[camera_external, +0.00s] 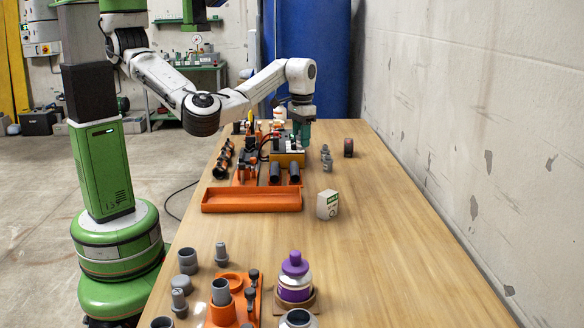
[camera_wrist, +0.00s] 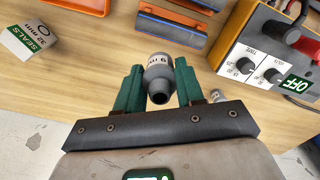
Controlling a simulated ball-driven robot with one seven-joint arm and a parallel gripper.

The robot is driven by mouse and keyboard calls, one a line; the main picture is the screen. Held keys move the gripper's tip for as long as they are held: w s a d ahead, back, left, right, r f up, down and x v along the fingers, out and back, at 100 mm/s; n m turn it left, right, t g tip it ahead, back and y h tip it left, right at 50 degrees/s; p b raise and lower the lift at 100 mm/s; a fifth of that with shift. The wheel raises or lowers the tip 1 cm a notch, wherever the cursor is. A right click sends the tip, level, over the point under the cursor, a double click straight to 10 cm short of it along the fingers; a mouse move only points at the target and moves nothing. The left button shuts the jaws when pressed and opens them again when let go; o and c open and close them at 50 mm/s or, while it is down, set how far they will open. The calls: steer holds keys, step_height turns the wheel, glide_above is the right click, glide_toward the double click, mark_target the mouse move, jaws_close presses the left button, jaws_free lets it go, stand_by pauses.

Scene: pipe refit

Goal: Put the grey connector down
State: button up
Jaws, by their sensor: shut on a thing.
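The grey connector (camera_wrist: 158,79) has a white label band with dark print and a dark open end facing the wrist camera. It sits between the two green fingers of my gripper (camera_wrist: 159,72), which is shut on it. In the external view my gripper (camera_external: 302,126) is over the far part of the table, beside the orange-and-black control box. The held connector cannot be made out there, and its height above the wood is hard to tell.
The control box (camera_wrist: 265,45) with dials stands right of the gripper in the wrist view. Small grey fittings (camera_external: 327,160) stand nearby. A white seals box (camera_external: 327,204) and an orange tray (camera_external: 250,201) are nearer. The table's right side (camera_external: 400,230) is clear wood.

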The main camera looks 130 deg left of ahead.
steer(key=w+a+f, duration=0.1)
steer(key=w+f, duration=0.1)
steer(key=w+a+f, duration=0.2)
steer(key=w, duration=0.1)
steer(key=w+a+f, duration=0.1)
steer(key=w+f, duration=0.2)
steer(key=shift+w+a, duration=0.1)
steer(key=shift+a, duration=0.05)
steer(key=shift+w+a+f+b, duration=0.2)
steer(key=shift+w+f+b, duration=0.1)
steer(key=shift+w+f, duration=0.25)
steer(key=shift+f, duration=1.65)
steer(key=shift+f, duration=0.2)
steer(key=o, duration=1)
steer(key=shift+r, duration=0.1)
